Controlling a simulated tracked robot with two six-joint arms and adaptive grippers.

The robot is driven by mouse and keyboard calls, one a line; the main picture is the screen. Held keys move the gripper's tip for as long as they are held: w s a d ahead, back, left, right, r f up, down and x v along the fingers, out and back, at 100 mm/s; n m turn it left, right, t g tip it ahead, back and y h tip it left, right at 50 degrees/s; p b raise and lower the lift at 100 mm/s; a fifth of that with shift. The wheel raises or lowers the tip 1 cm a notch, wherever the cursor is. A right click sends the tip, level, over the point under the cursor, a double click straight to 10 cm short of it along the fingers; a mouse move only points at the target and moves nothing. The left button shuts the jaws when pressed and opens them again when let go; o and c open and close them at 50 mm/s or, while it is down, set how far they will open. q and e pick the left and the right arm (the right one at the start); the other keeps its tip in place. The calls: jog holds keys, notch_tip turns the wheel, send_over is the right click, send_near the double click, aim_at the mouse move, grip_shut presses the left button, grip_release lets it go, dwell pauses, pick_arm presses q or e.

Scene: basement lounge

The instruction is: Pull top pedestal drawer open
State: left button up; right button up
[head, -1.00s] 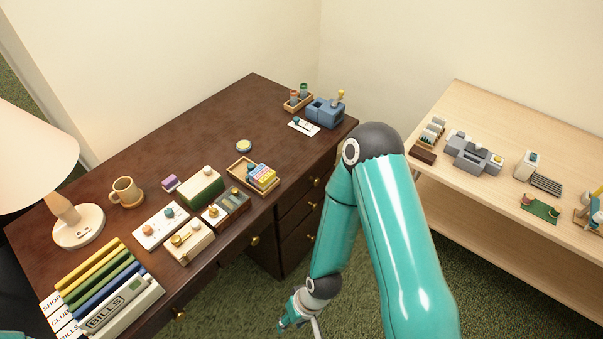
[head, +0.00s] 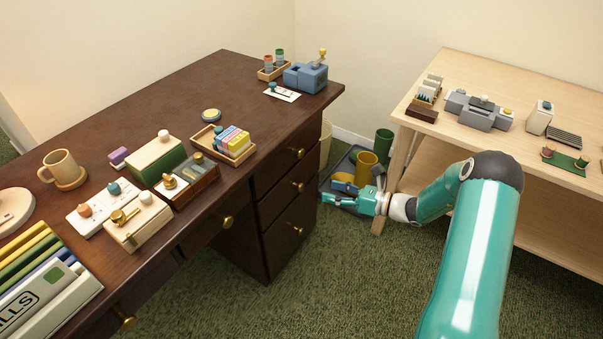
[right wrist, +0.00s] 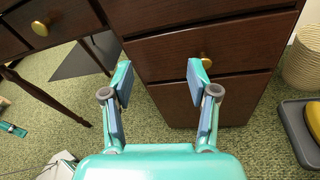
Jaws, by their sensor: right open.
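The dark wood desk's pedestal has a stack of drawers at the right end in the head view. The top pedestal drawer (head: 277,164) looks shut, with a round brass knob (head: 298,153). My right gripper (head: 328,200) is to the right of the drawer fronts, apart from them. In the right wrist view, the right gripper (right wrist: 160,78) is open and empty, its fingers pointing at the drawer fronts. A brass knob (right wrist: 206,61) shows just beyond the right finger; which drawer it belongs to is uncertain. My left gripper is out of view.
A grey tray (head: 345,161) with green and yellow containers is on the carpet behind my right gripper. A light wood shelf table (head: 425,146) stands at the right. A wastebasket (right wrist: 302,58) is beside the pedestal. Green carpet in front is clear.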

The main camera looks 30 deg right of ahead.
aim_at(302, 155)
jog(key=d+r+m+t+h, duration=0.2)
jog(key=d+r+t, duration=0.1)
jog(key=d, duration=0.2)
jog(key=shift+y, duration=0.3)
jog(key=x, duration=0.5)
jog(key=b+x, duration=0.1)
jog(key=x, duration=0.5)
jog(key=b+x, duration=0.1)
jog(key=x, duration=0.4)
jog(key=shift+w+f, duration=0.3)
jog(key=shift+w, duration=0.15)
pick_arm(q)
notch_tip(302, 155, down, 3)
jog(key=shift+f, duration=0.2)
pick_arm(e)
jog(key=shift+d, duration=0.1)
